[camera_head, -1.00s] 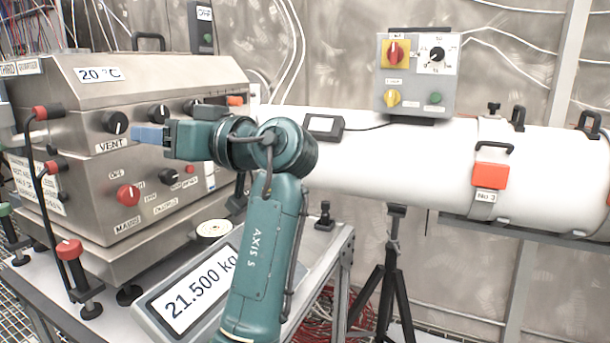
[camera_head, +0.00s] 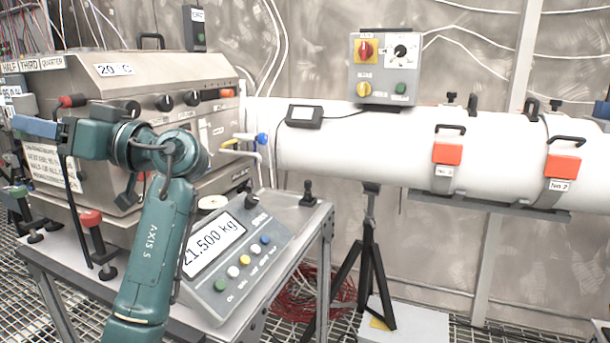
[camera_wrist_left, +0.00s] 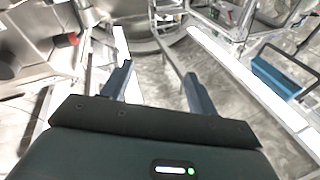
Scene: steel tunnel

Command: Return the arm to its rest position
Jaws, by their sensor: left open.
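My left arm is teal, marked "AXIS 5", and rises from the bottom of the head view. Its left gripper (camera_head: 36,127) points left, in front of the left part of the steel oven-like unit (camera_head: 185,140). In the left wrist view the two blue fingers (camera_wrist_left: 158,88) stand apart with nothing between them. Behind them are blurred metal surfaces and frames. My right gripper shows in neither view.
A scale (camera_head: 232,262) reading "21.500 kg" lies on the steel table (camera_head: 318,225), close to my arm. A white tube (camera_head: 370,150) runs right, above a black tripod (camera_head: 368,265).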

